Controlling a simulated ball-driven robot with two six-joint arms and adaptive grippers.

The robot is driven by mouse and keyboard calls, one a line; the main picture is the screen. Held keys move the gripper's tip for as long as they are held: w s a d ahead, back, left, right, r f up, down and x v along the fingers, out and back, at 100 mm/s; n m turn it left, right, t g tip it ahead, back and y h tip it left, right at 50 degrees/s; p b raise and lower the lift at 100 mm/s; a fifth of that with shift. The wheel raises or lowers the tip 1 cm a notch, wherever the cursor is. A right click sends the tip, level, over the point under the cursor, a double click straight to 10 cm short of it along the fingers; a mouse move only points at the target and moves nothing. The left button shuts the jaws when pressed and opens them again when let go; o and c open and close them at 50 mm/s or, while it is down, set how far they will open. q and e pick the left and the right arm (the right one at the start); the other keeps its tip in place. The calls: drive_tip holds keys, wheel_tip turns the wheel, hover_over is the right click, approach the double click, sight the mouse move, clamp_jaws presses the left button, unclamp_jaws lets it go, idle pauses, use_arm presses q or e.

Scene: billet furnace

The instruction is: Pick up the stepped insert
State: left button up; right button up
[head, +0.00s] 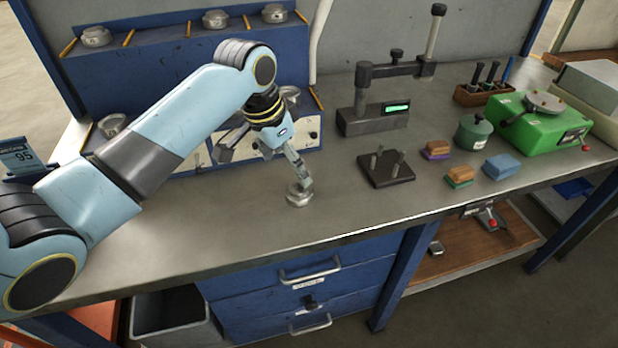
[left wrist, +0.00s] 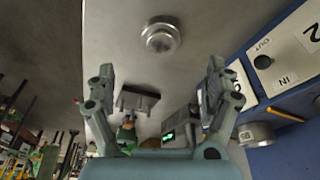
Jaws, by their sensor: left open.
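The stepped insert (head: 299,194) is a small round grey metal piece with a raised, narrower top. It stands on the grey bench top below my left gripper. In the left wrist view the insert (left wrist: 161,36) lies beyond the fingertips, roughly centred between them. My left gripper (head: 299,178) points down at it; in the left wrist view the gripper (left wrist: 160,75) has its fingers wide apart with nothing between them. In the head view the fingers overlap the insert's top, so contact is hard to judge. My right gripper is not in view.
A dark block with upright pegs (head: 386,170) stands right of the insert, with a gauge stand (head: 373,120) behind it. Coloured blocks (head: 501,166) and a green machine (head: 541,122) are farther right. A blue furnace rack (head: 160,75) stands behind. The bench front is clear.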

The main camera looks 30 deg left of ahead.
sight(299, 187)
use_arm(q)
drive_tip(key=x, duration=0.3)
drive_tip(key=shift+s+f, duration=0.25)
drive_tip(key=shift+f, duration=0.1)
drive_tip(key=shift+w+f, duration=0.15)
drive_tip(key=shift+f, duration=0.1)
drive_tip(key=x, duration=0.4)
drive_tip(key=shift+w, duration=0.45)
drive_tip(key=shift+f, duration=0.4)
drive_tip(key=shift+w+f, duration=0.1)
drive_tip(key=shift+f, duration=0.05)
drive_tip(key=shift+c, duration=0.8)
drive_tip(key=c, duration=1.6)
clamp_jaws()
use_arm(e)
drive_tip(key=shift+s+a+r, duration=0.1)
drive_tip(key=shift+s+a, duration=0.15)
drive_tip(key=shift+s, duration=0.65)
